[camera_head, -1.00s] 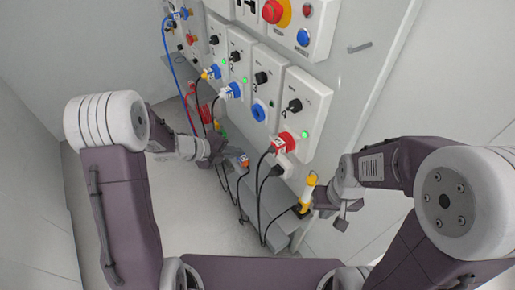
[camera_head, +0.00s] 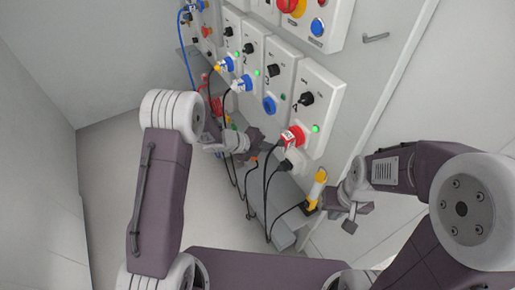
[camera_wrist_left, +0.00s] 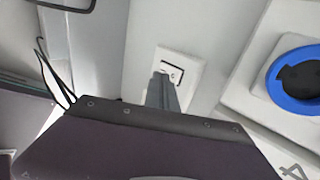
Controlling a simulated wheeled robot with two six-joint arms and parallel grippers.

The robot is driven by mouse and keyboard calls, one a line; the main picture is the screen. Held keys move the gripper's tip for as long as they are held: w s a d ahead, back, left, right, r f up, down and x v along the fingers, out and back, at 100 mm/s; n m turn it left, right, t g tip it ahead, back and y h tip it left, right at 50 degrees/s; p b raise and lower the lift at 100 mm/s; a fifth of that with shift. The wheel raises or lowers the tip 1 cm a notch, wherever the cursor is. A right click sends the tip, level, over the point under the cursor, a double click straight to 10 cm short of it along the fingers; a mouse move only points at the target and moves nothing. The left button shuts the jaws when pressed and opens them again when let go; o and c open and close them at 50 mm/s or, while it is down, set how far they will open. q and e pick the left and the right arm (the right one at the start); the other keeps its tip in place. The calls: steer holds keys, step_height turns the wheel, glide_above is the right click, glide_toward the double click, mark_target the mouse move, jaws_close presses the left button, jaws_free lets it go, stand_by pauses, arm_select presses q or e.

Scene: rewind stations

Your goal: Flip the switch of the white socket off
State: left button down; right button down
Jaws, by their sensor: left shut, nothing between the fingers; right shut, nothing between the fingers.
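A small white socket plate (camera_wrist_left: 190,66) with a dark-edged switch (camera_wrist_left: 172,72) is on the wall in the left wrist view. My left gripper (camera_wrist_left: 161,84) is shut and empty, its fingers in front of the switch and covering its lower part. I cannot tell whether the fingertips touch it. In the head view my left gripper (camera_head: 264,149) is at the wall below the panel row, and I cannot make out the switch there. My right gripper (camera_head: 353,214) is shut and empty, to the right of a yellow-and-white tool.
A panel with a blue round socket (camera_wrist_left: 300,74) is just right of the switch plate. The yellow-and-white tool (camera_head: 317,188) stands by a grey ledge (camera_head: 281,232). Floor at left is clear.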

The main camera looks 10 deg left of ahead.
arm_select(q)
steer(key=shift+w+d+r, duration=0.15)
steer(key=shift+w+d, duration=0.25)
steer(key=shift+d, duration=0.15)
steer(key=shift+w+d+r, duration=0.1)
steer(key=shift+w+d, duration=0.25)
steer(key=shift+d, duration=0.2)
steer(key=shift+w+d+r+p, duration=0.1)
steer(key=shift+d+r+p, duration=0.1)
steer(key=shift+r+p, duration=0.35)
steer(key=shift+w+d+r+p, duration=0.1)
steer(key=shift+d+r+p, duration=0.05)
steer(key=shift+r+p, duration=0.4)
steer(key=shift+f, duration=0.15)
